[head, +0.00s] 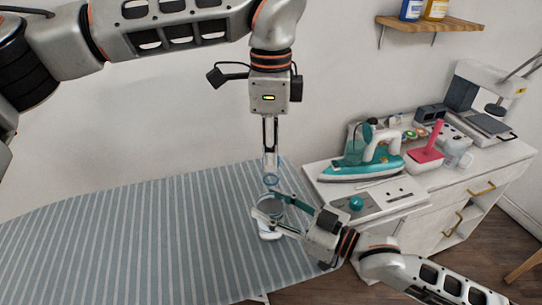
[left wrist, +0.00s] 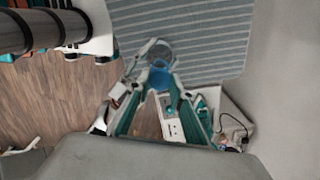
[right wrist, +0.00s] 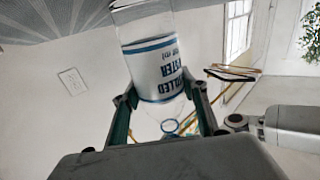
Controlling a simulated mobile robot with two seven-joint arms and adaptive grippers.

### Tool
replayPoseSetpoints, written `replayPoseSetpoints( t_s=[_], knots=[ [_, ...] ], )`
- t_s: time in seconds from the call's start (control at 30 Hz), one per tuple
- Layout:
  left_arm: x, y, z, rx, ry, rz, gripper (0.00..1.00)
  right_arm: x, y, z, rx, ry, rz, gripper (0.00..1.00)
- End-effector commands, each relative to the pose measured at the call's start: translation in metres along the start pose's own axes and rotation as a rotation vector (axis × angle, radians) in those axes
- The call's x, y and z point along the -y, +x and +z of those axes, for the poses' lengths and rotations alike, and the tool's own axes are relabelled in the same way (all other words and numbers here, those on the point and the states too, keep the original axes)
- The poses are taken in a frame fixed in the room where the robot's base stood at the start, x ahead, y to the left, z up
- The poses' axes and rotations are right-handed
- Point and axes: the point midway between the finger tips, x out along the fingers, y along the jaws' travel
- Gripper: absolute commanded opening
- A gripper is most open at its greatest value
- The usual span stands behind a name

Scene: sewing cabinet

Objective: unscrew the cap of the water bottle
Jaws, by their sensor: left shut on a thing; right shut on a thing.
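The water bottle (head: 270,235) is clear with a white, blue-edged label. It is held above the striped surface near its right end; the right wrist view shows its label (right wrist: 160,72) between the fingers. My right gripper (head: 268,208) is shut on the bottle from the right. My left gripper (head: 270,172) points straight down above it. In the left wrist view, its fingers close around the blue cap (left wrist: 160,78) over the bottle. The cap's blue ring also shows in the right wrist view (right wrist: 169,126). I cannot tell whether the cap is still on the neck.
The striped ironing surface (head: 120,240) is clear on the left. A wall shelf (head: 435,26) holds bottles.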

Motion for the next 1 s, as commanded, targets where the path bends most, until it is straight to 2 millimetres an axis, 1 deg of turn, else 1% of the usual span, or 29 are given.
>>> replayPoseSetpoints(
  t_s=[0.03, 0.1, 0.2, 0.43, 0.47, 0.5, 0.53, 0.87, 1.0],
  knots=[
    [0.001, -0.008, 0.0, -0.001, -0.001, -0.005, 0.0, 0.0, 0.0, 0.0, 0.0, 0.0, 0.0, 0.0],
    [0.001, -0.017, 0.0, 0.0, 0.001, -0.004, 0.0, 0.0, 0.0, 0.0, 0.0, 0.0, 0.0, 0.0],
    [0.0, -0.025, 0.0, 0.0, 0.0, -0.002, 0.0, 0.0, 0.0, 0.0, 0.0, 0.0, 0.0, 0.0],
    [0.0, -0.027, 0.0, 0.0, 0.001, -0.001, 0.0, 0.0, 0.0, 0.0, 0.0, 0.0, 0.0, 0.0],
    [0.0, -0.027, 0.0, 0.0, 0.001, -0.001, 0.0, 0.0, 0.0, 0.0, 0.0, 0.0, 0.0, 0.5],
    [0.0, -0.027, 0.0, 0.0, 0.001, -0.001, 0.0, 0.0, 0.0, 0.0, -0.001, 0.0, 0.0, 0.61],
    [0.0, -0.027, 0.0, 0.0, 0.001, -0.001, 0.0, 0.0, 0.0, 0.0, 0.0, 0.0, 0.0, 0.62],
    [0.0, -0.027, 0.0, 0.0, 0.001, -0.001, 0.0, 0.0, -0.001, 0.0, 0.0, 0.0, 0.0, 0.62],
    [0.0, -0.027, 0.0, 0.0, 0.001, -0.001, 0.0, -0.001, -0.012, 0.001, 0.002, 0.0, 0.001, 0.62]
  ],
)
